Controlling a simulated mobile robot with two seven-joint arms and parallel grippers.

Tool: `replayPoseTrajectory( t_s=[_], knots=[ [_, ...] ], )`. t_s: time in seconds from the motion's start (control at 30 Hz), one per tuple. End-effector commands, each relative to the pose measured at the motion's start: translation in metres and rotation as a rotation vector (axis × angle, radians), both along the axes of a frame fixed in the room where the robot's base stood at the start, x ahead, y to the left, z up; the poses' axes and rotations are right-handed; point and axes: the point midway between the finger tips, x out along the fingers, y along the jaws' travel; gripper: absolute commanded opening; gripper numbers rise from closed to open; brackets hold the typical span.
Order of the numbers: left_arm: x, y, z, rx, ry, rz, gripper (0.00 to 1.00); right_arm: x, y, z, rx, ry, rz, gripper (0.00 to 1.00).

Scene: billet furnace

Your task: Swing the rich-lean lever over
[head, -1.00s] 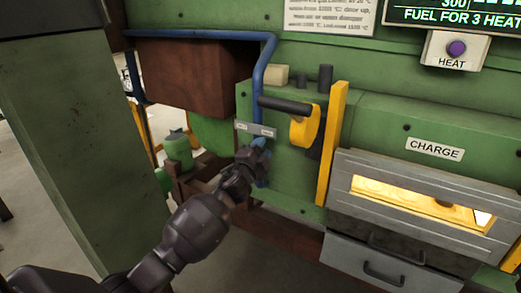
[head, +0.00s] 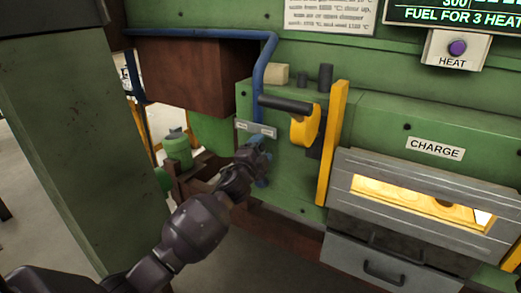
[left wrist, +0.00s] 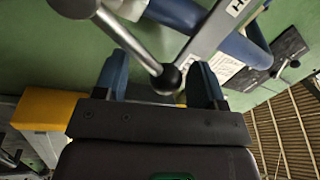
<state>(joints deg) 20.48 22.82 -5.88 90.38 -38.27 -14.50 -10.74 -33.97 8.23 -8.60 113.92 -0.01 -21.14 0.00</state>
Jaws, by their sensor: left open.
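The rich-lean lever shows in the left wrist view as a bare metal rod with a black ball knob (left wrist: 168,80) on its end. The rod slants up and left to a dark hub. My left gripper (left wrist: 159,82) is open, with one blue fingertip on each side of the knob. I cannot tell whether either touches it. In the head view my left gripper (head: 259,155) is at the green box front, just below a small pale label plate (head: 256,129). There the gripper mostly hides the lever. My right gripper is not in view.
The glowing charge door (head: 420,190) is at the right; a green post (head: 75,120) stands at the left.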

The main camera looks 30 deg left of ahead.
Motion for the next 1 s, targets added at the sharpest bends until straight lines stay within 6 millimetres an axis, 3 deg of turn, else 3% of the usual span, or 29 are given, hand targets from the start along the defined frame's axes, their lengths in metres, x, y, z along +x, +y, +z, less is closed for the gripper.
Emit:
replayPoseTrajectory(
  t_s=[0.17, 0.6, 0.8, 1.0],
  knots=[
    [-0.018, 0.000, -0.004, 0.001, 0.001, 0.000, 0.64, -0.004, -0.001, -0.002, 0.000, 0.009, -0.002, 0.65],
    [-0.089, -0.001, -0.017, 0.001, 0.003, 0.002, 0.64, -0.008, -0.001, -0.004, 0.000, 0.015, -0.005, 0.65],
    [-0.103, -0.001, -0.018, 0.001, 0.001, 0.002, 0.64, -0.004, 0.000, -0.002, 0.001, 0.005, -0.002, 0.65],
    [-0.106, -0.001, -0.019, 0.002, 0.002, 0.003, 0.64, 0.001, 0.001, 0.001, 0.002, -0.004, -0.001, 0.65]
  ],
)
